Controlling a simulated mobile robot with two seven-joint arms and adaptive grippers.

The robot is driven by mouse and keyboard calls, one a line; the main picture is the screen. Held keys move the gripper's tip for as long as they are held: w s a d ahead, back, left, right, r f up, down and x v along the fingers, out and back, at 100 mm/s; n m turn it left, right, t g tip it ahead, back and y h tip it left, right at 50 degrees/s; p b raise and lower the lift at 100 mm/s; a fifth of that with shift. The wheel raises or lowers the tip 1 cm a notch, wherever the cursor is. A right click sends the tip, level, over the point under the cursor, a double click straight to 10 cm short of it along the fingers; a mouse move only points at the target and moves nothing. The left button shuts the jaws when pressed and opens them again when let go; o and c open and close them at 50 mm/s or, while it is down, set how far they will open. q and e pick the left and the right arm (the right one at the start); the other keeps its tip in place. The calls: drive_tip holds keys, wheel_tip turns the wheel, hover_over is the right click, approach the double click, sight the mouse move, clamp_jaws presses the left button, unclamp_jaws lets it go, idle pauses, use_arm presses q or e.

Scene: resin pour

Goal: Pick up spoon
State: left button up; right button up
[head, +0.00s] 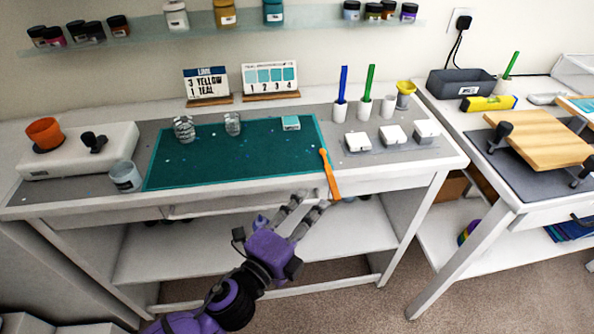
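An orange spoon-like tool (330,176) lies at the front of the left table, beside the right edge of the teal mat (240,158). Its near end reaches the table's front edge. My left gripper (315,199) is in front of the table's front edge, just left of and nearer than the spoon's near end. Its two fingers are apart, with nothing seen between them. I cannot tell whether a finger touches the spoon. My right gripper is not in view.
Clear cups (184,129) and a teal block (290,123) stand on the mat. White holders (339,112) with blue and green sticks stand behind the spoon, near small white blocks (394,134). An orange cup (45,133) sits on a white device at left. A second table stands right.

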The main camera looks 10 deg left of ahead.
sight(331, 186)
use_arm(q)
drive_tip(key=shift+m, duration=0.6)
drive_tip(key=x, duration=0.5)
drive_tip(key=p+x, duration=0.1)
drive_tip(key=x, duration=0.2)
drive_tip(key=shift+d+r, duration=0.4)
drive_tip(key=shift+w, duration=0.1)
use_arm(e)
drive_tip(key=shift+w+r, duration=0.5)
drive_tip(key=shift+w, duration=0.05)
use_arm(q)
clamp_jaws()
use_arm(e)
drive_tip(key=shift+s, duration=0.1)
